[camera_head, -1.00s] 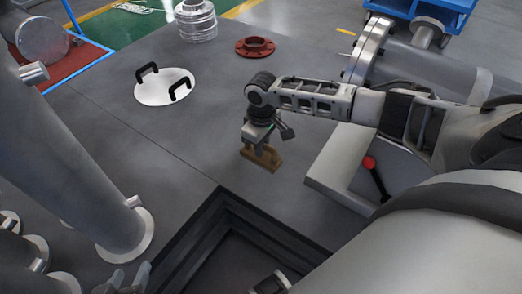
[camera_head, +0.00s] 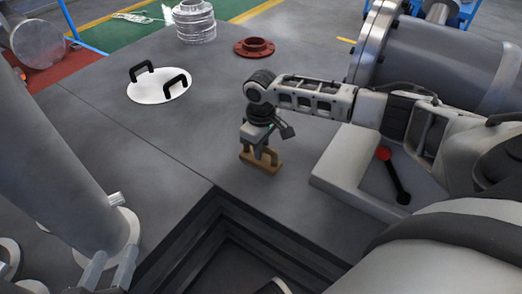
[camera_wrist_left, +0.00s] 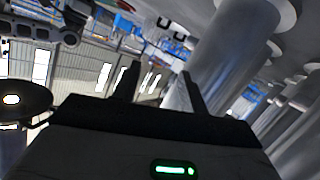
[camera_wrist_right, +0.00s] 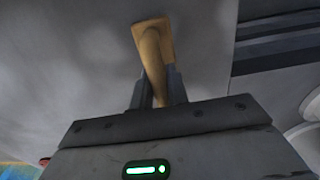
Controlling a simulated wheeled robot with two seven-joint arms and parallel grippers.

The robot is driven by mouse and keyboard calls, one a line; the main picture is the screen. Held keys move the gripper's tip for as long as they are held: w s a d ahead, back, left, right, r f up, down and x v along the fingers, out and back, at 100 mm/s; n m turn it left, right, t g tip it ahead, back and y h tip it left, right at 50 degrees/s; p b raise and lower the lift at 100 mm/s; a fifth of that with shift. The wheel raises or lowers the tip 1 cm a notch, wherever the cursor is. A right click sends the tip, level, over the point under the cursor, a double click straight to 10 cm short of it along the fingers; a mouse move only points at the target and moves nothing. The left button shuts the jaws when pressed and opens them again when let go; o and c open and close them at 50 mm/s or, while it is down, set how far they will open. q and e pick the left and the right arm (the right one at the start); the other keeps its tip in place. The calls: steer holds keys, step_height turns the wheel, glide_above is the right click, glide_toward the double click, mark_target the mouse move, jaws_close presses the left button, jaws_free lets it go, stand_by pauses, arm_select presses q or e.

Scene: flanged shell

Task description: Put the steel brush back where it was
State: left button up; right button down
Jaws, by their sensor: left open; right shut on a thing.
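The steel brush (camera_head: 262,166) shows as a light brown wooden body under my right gripper (camera_head: 262,150) in the head view. My right gripper is shut on it; it hangs low over the grey surface, and I cannot tell whether it touches. In the right wrist view the brown wood of the brush (camera_wrist_right: 152,45) runs between the fingers (camera_wrist_right: 158,88) and out past the tips. Its bristles are not visible. My left gripper (camera_head: 110,272) is at the lower left of the head view, partly cut off. In the left wrist view its fingers (camera_wrist_left: 158,88) are apart with nothing between them.
A square recess with stepped dark edges (camera_head: 205,225) lies in front of the brush. A white round lid with two black handles (camera_head: 155,92) and a red flange (camera_head: 254,48) lie farther back. A pipe (camera_head: 60,170) stands left.

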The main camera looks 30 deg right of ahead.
steer(key=c, duration=1.4)
jaws_free()
steer(key=shift+f, duration=0.1)
steer(key=shift+o, duration=0.2)
